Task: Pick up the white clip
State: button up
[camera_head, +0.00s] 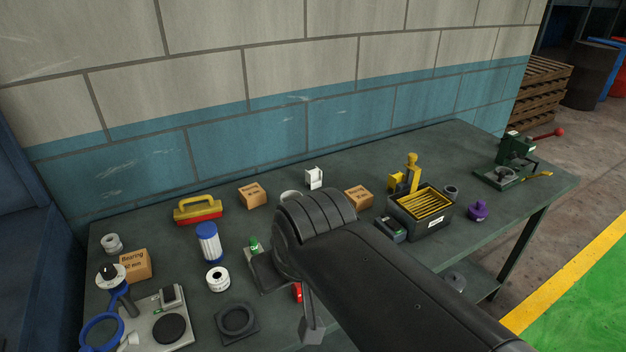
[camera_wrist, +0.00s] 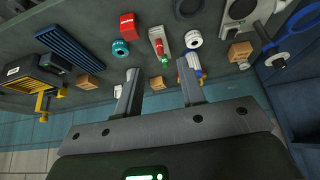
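The white clip (camera_head: 314,177) stands upright near the back of the green-grey table, close to the wall, between two small cardboard boxes. In the wrist view my gripper (camera_wrist: 159,76) has its two fingers spread wide, with nothing held between them. In that view a small pale patch beside the left finger may be the clip, mostly hidden; I cannot tell. In the head view my dark arm covers the middle of the table in front of the clip, and my fingertips are not clearly seen.
Cardboard boxes (camera_head: 253,195) (camera_head: 358,197) flank the clip. A black bin with yellow slats (camera_head: 440,222) stands to the right. A yellow-handled red tool (camera_head: 198,210), a blue-and-white cylinder (camera_head: 209,243) and a white ring (camera_head: 217,279) lie left. The wall (camera_head: 250,135) is just behind.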

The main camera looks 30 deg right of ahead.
jog(key=shift+o, duration=0.3)
jog(key=o, duration=0.6)
